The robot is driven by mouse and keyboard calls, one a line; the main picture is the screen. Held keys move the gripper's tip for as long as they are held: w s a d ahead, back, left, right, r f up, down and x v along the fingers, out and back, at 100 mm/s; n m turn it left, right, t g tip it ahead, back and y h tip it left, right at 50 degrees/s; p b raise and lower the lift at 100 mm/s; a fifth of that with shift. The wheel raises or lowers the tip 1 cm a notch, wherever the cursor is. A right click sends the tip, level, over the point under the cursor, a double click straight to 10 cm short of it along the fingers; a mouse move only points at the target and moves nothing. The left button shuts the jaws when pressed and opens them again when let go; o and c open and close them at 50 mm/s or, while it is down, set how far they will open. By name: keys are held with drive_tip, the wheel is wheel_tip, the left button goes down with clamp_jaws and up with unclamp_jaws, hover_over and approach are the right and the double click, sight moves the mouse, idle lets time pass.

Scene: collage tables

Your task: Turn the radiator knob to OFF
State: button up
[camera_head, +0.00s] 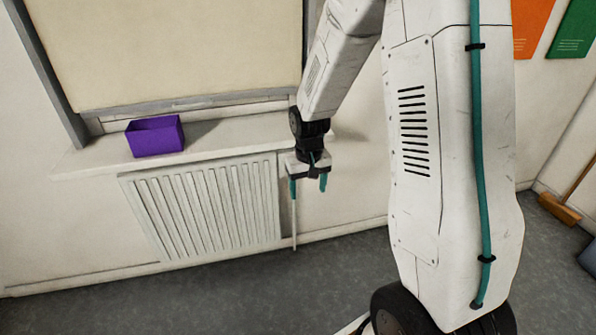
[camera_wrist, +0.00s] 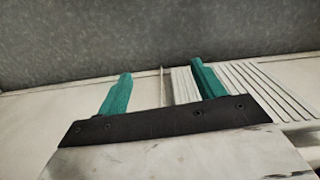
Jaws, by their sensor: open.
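The white ribbed radiator (camera_head: 205,205) is on the wall below the window sill. A thin white pipe (camera_head: 294,225) runs down to the floor at its right end. My gripper (camera_head: 308,186) points downward in front of the radiator's right end, with its two teal fingers apart and nothing between them. In the wrist view, my gripper (camera_wrist: 163,85) shows its open fingers, with the radiator (camera_wrist: 265,90) behind and to the right and the thin pipe (camera_wrist: 162,84) between the fingers. I cannot make out the knob in either view; the gripper may hide it in the head view.
A purple box (camera_head: 155,137) stands on the window sill (camera_head: 230,132) above the radiator. The sill juts out over the radiator's top. The grey floor (camera_head: 250,290) in front is clear. A broom (camera_head: 562,208) is by the right wall.

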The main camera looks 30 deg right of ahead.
drive_tip(key=w+d+f+m+t+h, duration=0.1)
drive_tip(key=w+d+f+t, duration=0.25)
drive_tip(key=w+f, duration=0.5)
drive_tip(key=w+d+f+t+h, duration=0.1)
drive_tip(key=w+d+f+t, duration=0.3)
drive_tip(key=f, duration=0.8)
drive_tip(key=w+d+f+m+t+h, duration=0.1)
drive_tip(key=w+d+f+t, duration=0.3)
drive_tip(key=w+f, duration=0.5)
drive_tip(key=w+d+r+t+h, duration=0.1)
drive_tip(key=w+d+r+t, duration=0.1)
drive_tip(key=w+r+t, duration=0.1)
drive_tip(key=w+d+r+t, duration=0.2)
drive_tip(key=w+r+t, duration=0.1)
drive_tip(key=w, duration=0.5)
drive_tip(key=shift+w+d+r+h, duration=0.15)
drive_tip(key=shift+d+r+h, duration=0.25)
drive_tip(key=shift+r, duration=0.5)
drive_tip(key=c, duration=1)
